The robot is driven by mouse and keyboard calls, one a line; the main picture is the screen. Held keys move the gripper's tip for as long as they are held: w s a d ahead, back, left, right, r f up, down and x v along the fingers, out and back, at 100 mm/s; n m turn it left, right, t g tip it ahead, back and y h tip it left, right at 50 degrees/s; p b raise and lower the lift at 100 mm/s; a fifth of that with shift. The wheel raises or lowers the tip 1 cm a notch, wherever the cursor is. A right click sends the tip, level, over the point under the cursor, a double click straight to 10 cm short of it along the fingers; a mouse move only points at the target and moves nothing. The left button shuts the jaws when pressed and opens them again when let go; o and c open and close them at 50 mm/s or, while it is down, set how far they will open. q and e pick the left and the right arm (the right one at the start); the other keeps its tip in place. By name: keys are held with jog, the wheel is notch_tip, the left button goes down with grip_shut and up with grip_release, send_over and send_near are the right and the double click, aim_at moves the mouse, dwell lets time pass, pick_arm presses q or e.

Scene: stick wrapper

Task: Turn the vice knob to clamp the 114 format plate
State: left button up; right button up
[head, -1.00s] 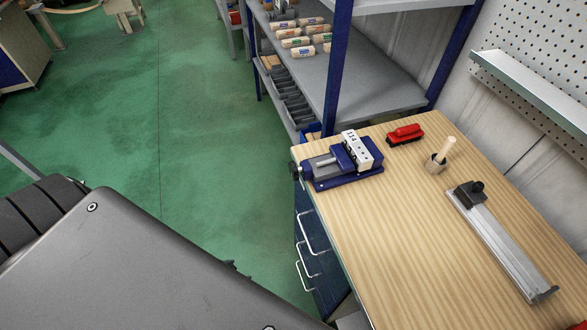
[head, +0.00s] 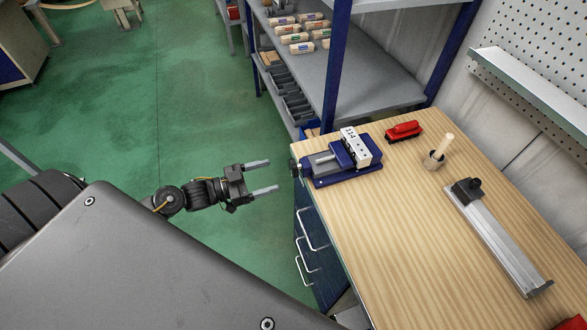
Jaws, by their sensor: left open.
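My right gripper is not in view.
On the wooden bench (head: 390,230) are a red brush-like tool (head: 404,131), a wooden holder with a stick (head: 437,158) and a metal rail (head: 503,237). A shelf (head: 380,90) with labelled rolls stands behind. Drawers (head: 318,250) lie below. Green floor is free at left.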

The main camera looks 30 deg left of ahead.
aim_at(291, 170)
pick_arm(q)
jog(key=b+x, duration=0.2)
jog(key=x, duration=0.6)
jog(key=shift+w+d, duration=0.25)
jog(key=shift+c, duration=0.3)
jog(key=c, duration=0.9)
jog(key=shift+m, duration=0.9)
jog(key=o, duration=1)
jog(key=shift+c, duration=0.2)
jog(key=shift+a+f, duration=0.1)
